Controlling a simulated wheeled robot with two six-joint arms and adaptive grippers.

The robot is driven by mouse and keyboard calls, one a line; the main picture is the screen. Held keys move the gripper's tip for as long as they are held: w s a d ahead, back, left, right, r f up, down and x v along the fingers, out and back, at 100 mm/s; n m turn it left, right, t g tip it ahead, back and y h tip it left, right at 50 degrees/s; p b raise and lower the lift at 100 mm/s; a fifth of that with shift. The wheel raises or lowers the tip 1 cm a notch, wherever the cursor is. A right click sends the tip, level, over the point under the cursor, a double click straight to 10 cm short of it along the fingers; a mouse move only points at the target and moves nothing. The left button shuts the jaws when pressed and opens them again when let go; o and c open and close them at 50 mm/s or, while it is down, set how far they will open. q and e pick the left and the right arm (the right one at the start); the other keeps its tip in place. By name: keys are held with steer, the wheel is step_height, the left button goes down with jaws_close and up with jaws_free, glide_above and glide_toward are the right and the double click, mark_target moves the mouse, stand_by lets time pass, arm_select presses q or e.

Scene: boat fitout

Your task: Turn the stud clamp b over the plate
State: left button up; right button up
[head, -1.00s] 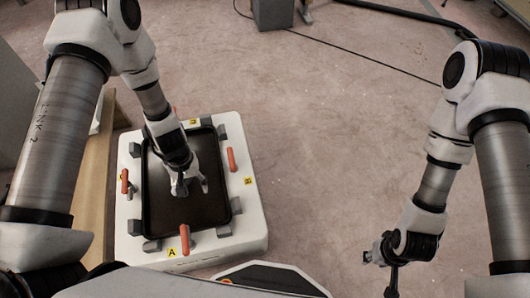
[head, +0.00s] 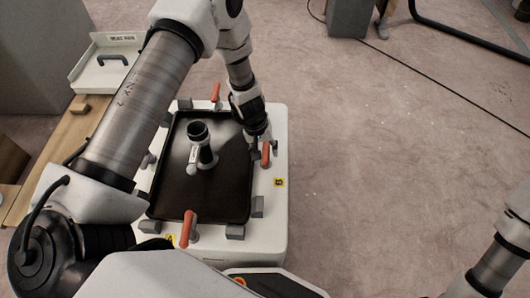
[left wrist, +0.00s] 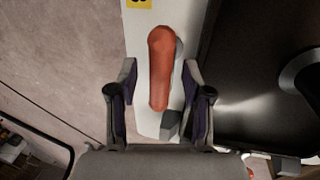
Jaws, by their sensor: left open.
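The stud clamp b, with its orange handle (head: 265,155), stands on the right rim of the white base (head: 272,225), near a yellow label (head: 279,183). In the left wrist view the handle (left wrist: 160,68) lies along the white rim, beside the black plate (head: 215,195) rather than over it. My left gripper (head: 259,143) is at this clamp. In the left wrist view its open fingers (left wrist: 160,95) stand on either side of the handle's near end; whether they touch it is unclear. My right gripper is out of view.
Other orange clamps (head: 189,228) (head: 215,92) and grey blocks (head: 235,232) ring the plate. A dark and white cylindrical shape (head: 198,135) shows over the plate. A white tray (head: 107,65) sits on the wooden bench at left. The floor to the right is clear.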

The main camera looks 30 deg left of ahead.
arm_select(q)
steer(key=shift+r, duration=0.1)
jaws_close()
